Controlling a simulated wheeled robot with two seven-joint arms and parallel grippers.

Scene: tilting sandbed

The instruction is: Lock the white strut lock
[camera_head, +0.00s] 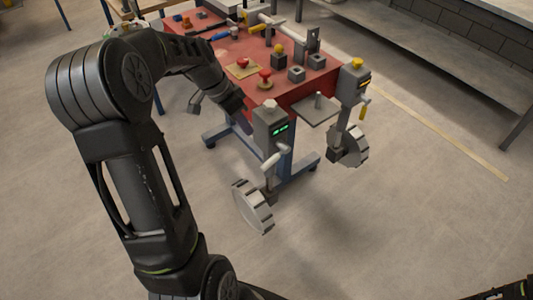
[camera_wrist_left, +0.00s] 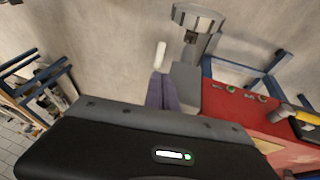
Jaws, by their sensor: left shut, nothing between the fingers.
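The white strut lock is a grey box (camera_head: 270,130) with a white top knob, green lights and a white lever (camera_head: 273,158), at the table's near corner. The lever points down and sideways above a grey toothed wheel (camera_head: 253,207). In the left wrist view the white lever (camera_wrist_left: 160,56) shows just beyond my fingertips, beside the grey housing (camera_wrist_left: 186,82). My left gripper (camera_head: 245,123) is beside the left face of the box, pointing down; its purple-grey fingers (camera_wrist_left: 161,92) are shut and empty. Whether they touch the box cannot be told.
A second strut (camera_head: 355,82) with a yellow knob and yellow lever stands at the right corner of the red table (camera_head: 300,92). Knobs, blocks and tools crowd the tabletop. A blue wheeled frame (camera_head: 300,165) supports it. The floor in front is clear.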

